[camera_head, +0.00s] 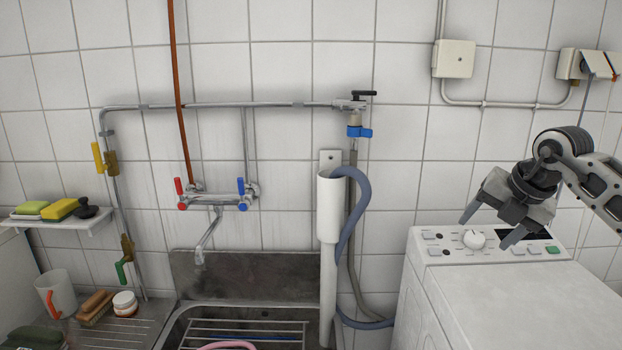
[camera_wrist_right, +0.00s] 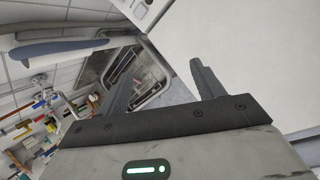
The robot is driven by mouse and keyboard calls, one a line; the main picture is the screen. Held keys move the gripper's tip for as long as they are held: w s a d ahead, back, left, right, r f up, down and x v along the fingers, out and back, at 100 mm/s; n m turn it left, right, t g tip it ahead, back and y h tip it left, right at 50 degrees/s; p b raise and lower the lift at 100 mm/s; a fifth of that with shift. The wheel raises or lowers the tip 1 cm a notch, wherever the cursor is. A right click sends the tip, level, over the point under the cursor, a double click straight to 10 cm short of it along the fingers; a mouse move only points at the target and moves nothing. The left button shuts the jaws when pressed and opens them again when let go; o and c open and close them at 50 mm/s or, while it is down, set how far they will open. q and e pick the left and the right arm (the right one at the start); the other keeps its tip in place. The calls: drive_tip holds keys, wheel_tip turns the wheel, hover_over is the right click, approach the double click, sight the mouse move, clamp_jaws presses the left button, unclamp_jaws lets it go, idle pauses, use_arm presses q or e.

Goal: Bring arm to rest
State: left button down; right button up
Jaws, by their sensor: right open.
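My right gripper (camera_head: 488,228) is open and empty. In the head view it hangs in front of the washing machine's control panel, its arm coming in from the right edge. One finger is left of the white dial (camera_head: 473,239) and the other overlaps the panel to its right. I cannot tell whether the fingers touch the panel. In the right wrist view the two fingers of the gripper (camera_wrist_right: 165,85) are spread apart with nothing between them but the sink area beyond. My left gripper is not in view.
The white washing machine (camera_head: 520,300) stands at the right. A metal sink (camera_head: 245,275) with a wall tap (camera_head: 215,203) is left of it. A grey hose (camera_head: 352,215) hangs between them. A shelf (camera_head: 60,222) holds sponges.

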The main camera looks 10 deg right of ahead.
drive_tip(key=a+f+n+t+y, duration=0.1)
drive_tip(key=a+n+y, duration=0.15)
drive_tip(key=a, duration=0.55)
drive_tip(key=a+f+n+y, duration=0.15)
drive_tip(key=a+y, duration=0.25)
drive_tip(key=a, duration=0.5)
drive_tip(key=s+a+r+m+t+y, duration=0.45)
drive_tip(key=a+m+t+y, duration=0.25)
drive_tip(key=a+m+t, duration=0.25)
drive_tip(key=s+d+f+m+h, duration=0.3)
drive_tip(key=d+f+m+h, duration=0.2)
drive_tip(key=f+m+h, duration=0.3)
drive_tip(key=s+d+f+m+h, duration=0.3)
drive_tip(key=d+f+m+h, duration=0.25)
drive_tip(key=m+h, duration=0.35)
drive_tip(key=s+a+f+m+g+y, duration=0.1)
drive_tip(key=s+f+m+g, duration=0.1)
drive_tip(key=s+f+g, duration=0.7)
drive_tip(key=s+a+f+m+g+y, duration=0.1)
drive_tip(key=s+f+m+g+y, duration=0.3)
drive_tip(key=s, duration=1)
drive_tip(key=w+a+f+n+t, duration=0.3)
drive_tip(key=w+a+f+t, duration=0.3)
drive_tip(key=f+t, duration=0.1)
drive_tip(key=shift+w, duration=0.35)
